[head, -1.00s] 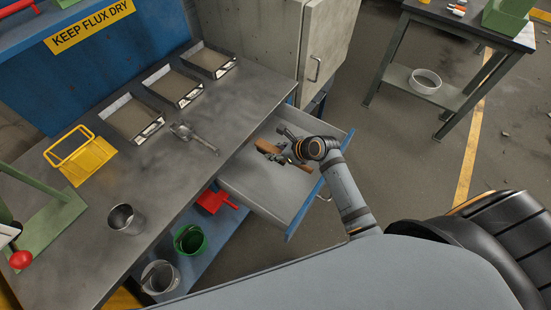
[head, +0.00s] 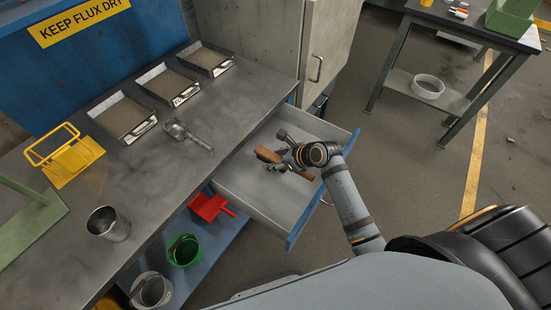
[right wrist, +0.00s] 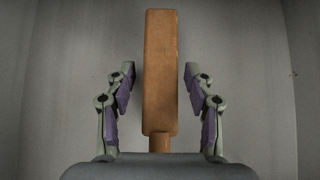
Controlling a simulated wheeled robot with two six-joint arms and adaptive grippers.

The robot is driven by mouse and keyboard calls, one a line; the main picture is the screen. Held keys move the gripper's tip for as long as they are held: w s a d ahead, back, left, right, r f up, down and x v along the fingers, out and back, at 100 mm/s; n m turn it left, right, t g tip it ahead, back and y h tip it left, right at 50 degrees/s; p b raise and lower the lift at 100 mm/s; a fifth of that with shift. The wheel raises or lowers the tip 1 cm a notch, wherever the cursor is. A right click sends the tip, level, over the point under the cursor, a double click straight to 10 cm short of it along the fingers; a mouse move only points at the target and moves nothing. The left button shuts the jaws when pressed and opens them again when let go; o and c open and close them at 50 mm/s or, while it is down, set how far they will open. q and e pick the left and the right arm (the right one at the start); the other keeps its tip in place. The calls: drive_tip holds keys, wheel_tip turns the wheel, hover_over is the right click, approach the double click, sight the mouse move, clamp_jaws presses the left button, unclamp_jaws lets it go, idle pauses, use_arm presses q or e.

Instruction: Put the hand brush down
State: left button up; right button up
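The hand brush (head: 266,155) has a brown wooden body and lies in or just above the open drawer (head: 244,184). In the right wrist view the brush (right wrist: 160,75) runs lengthwise between the fingers of my right gripper (right wrist: 158,80). The fingers stand apart on both sides, with a visible gap to the wood on each side. In the head view my right gripper (head: 279,161) reaches down over the brush inside the drawer and hides part of it. My left gripper is not in view.
The grey workbench (head: 150,205) carries three trays, a metal scoop (head: 188,135), a yellow holder (head: 68,158) and a metal cup (head: 109,224). Below are a red dustpan (head: 208,206) and a green bucket (head: 185,250). The drawer floor around the brush is largely clear.

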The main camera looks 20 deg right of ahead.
drive_tip(key=shift+r, duration=0.2)
drive_tip(key=p+v, duration=0.3)
drive_tip(key=v, duration=0.9)
